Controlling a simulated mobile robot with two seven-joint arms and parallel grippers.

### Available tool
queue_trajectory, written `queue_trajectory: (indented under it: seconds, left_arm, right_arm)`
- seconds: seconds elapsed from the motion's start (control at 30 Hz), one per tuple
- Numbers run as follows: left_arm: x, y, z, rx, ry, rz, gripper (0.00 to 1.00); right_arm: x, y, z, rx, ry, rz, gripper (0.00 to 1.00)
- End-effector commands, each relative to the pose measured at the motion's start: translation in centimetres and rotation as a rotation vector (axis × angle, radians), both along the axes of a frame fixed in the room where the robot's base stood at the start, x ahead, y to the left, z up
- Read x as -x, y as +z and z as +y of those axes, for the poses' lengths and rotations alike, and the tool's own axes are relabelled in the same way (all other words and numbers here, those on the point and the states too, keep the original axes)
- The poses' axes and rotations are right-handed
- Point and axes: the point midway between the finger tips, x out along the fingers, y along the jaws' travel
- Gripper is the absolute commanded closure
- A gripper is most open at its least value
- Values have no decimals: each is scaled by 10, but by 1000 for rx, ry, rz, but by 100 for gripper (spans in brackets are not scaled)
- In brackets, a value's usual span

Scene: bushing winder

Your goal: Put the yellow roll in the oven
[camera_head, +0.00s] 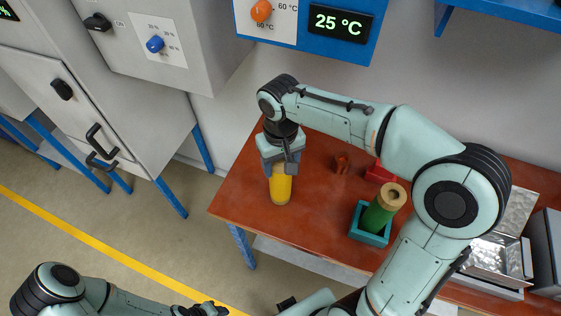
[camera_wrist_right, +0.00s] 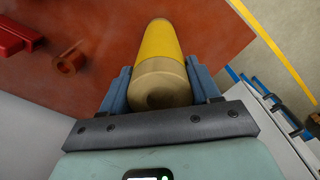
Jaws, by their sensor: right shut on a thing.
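The yellow roll (camera_head: 281,187) is upright at the left end of the red-brown table. My right gripper (camera_head: 280,168) is around its upper part from above and shut on it. In the right wrist view the roll (camera_wrist_right: 160,62) lies between the two blue fingers of the gripper (camera_wrist_right: 162,88), its tan end toward the camera. I cannot tell whether its lower end touches the table. A grey cabinet, possibly the oven (camera_head: 72,100), stands at the left with its door closed and a black handle. My left gripper (camera_head: 205,310) is at the bottom edge, its fingers unclear.
A green roll (camera_head: 380,212) stands in a teal holder (camera_head: 369,237) on the table (camera_head: 240,196). A small brown-red ring part (camera_head: 341,162) and a red object (camera_head: 380,173) lie behind it. Metal trays (camera_head: 500,255) are at the right. Open floor separates table and cabinet.

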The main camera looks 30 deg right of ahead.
Motion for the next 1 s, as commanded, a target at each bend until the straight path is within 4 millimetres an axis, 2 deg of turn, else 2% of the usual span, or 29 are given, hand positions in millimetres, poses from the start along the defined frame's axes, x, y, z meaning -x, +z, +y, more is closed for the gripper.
queue_trajectory:
  seconds: [0.33,0.37,0.4,0.43,0.77,0.87,1.0]
  left_arm:
    - [2,-3,0,0,0,2,57]
    - [2,-2,0,-1,1,2,57]
    - [1,-2,0,0,0,1,57]
    - [1,-2,0,0,0,1,57]
    - [-1,1,0,0,0,-1,57]
    - [-3,4,0,0,0,-3,57]
    - [-9,10,0,0,0,-10,57]
  right_arm:
    - [0,-3,0,0,0,-2,100]
    - [0,-3,0,0,0,-1,29]
    - [0,-2,0,0,0,-1,16]
    - [0,-2,0,0,0,-1,13]
    - [-1,2,0,0,0,-2,13]
    - [-2,13,0,0,0,-4,13]
    - [-2,41,0,1,1,-8,13]
